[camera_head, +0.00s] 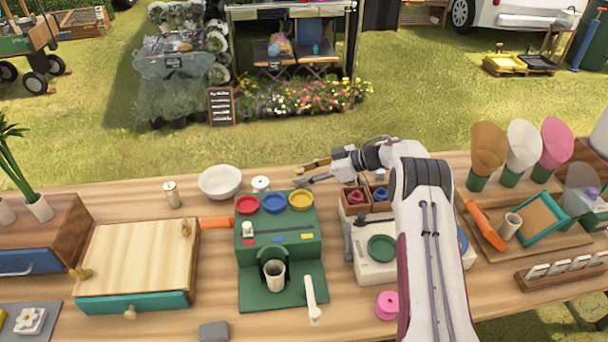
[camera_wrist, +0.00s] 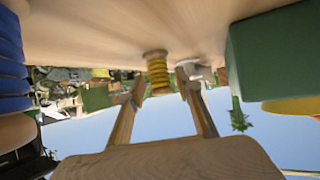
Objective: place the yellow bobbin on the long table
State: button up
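The yellow bobbin (camera_wrist: 157,72) stands on the long table (camera_wrist: 100,25) in the wrist view, which is upside down. It is ahead of my gripper (camera_wrist: 163,90), seen in the gap between its two tan fingers and closer to the left one. The fingers are apart and I see nothing held. I cannot tell how far the bobbin is from the fingertips. In the head view my gripper (camera_head: 305,172) points left over the back of the long table (camera_head: 215,262); I cannot pick out the yellow bobbin there.
A green machine with red, blue and yellow bowls (camera_head: 300,200) stands left of my arm; its green side (camera_wrist: 275,50) is close in the wrist view. A ribbed blue thing (camera_wrist: 10,60) is at the opposite side. A white jar (camera_head: 261,184) and white bowl (camera_head: 220,182) stand further left.

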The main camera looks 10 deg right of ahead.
jog(key=v, duration=0.4)
jog(key=shift+d+r, duration=0.1)
jog(key=shift+d, duration=0.1)
notch_tip(320, 180, up, 7)
jog(key=shift+r, duration=0.15)
dwell(0.7)
